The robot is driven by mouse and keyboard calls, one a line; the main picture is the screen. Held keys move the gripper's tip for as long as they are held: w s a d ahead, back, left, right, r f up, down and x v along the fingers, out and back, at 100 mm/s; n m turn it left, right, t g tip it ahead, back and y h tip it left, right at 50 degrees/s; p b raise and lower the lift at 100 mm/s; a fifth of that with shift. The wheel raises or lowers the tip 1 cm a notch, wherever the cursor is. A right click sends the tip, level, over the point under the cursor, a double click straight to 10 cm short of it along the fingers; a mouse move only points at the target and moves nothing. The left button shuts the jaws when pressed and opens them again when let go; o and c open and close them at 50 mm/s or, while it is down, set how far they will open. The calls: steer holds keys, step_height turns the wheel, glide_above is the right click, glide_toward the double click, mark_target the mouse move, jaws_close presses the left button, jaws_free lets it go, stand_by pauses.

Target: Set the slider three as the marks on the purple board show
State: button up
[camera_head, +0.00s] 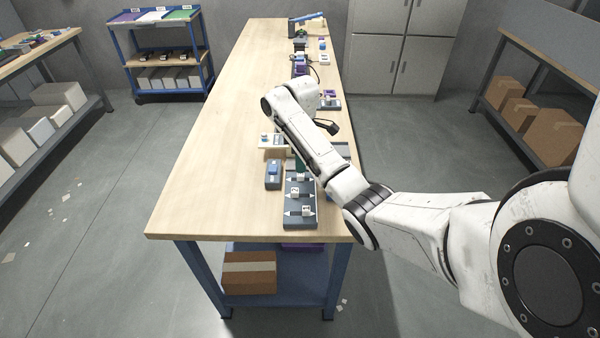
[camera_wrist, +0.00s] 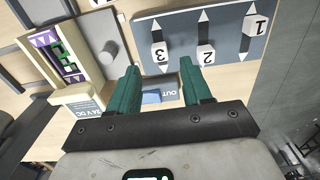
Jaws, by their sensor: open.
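A dark grey panel (camera_wrist: 182,28) with three sliders lies ahead of my gripper in the wrist view; the panel also shows in the head view (camera_head: 300,222). The white block of slider three (camera_wrist: 160,56) is near the lower end of its track there. My gripper (camera_wrist: 160,68) is open, with teal fingers either side of that block in the picture. I cannot tell whether they reach down to it. In the head view my arm mostly hides the gripper. A purple strip with pale triangles and green pieces (camera_wrist: 68,62) is at the left; I cannot tell whether it is the purple board.
Slider two (camera_wrist: 206,55) and slider one (camera_wrist: 256,26) stand to the right on the same panel. A box with a grey knob (camera_wrist: 107,50) is at the left. A blue-grey block (camera_head: 273,174) stands beside the panel. The bench's left half (camera_head: 215,150) is clear.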

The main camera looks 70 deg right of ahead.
mark_target(301, 176)
steer(key=shift+f, duration=2.6)
steer(key=shift+c, duration=0.3)
jaws_close()
